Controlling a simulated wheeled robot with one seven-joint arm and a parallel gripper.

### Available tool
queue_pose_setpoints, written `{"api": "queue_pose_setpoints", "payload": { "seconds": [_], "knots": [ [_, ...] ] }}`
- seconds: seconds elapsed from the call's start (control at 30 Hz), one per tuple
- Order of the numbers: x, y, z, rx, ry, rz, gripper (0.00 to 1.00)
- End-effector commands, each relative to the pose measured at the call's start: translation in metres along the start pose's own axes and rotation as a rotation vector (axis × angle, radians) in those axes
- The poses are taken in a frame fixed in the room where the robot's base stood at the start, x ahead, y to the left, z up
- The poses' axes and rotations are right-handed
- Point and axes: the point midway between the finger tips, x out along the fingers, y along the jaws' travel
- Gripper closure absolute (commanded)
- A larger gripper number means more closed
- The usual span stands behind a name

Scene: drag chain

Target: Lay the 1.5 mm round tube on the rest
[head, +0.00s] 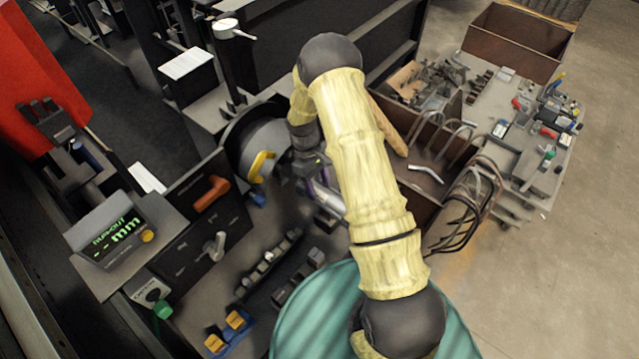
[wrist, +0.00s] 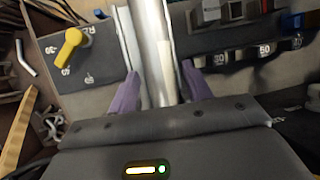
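My gripper (wrist: 160,75) is low over the bench, its two purple fingers apart. In the wrist view a shiny metal tube (wrist: 157,45) runs lengthwise between the fingers, with a narrow gap beside it, so they look open around it. In the head view a silver length of the tube (head: 328,200) shows beside my gripper (head: 312,185), partly hidden by my arm. I cannot read its wall thickness or tell whether it touches a support. I cannot make out which part is the rest.
A digital readout (head: 112,230) sits at the left. Small dark blocks (head: 270,260) line the bench front. A wooden crate (head: 415,190) with bent tubes and a cluttered table (head: 520,140) are at the right.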

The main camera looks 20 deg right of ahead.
Motion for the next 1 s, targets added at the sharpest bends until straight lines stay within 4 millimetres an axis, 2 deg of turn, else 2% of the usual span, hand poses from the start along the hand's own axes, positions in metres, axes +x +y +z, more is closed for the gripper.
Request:
{"api": "queue_pose_setpoints", "payload": {
  "seconds": [0.03,0.73,0.87,1.0],
  "knots": [
    [0.002,0.006,0.001,0.006,0.001,0.008,0.39],
    [0.002,0.009,0.003,0.009,0.001,0.012,0.39],
    [-0.006,0.007,0.006,0.009,0.001,0.012,0.39],
    [-0.023,0.003,0.014,0.007,0.002,0.009,0.39]
  ]
}}
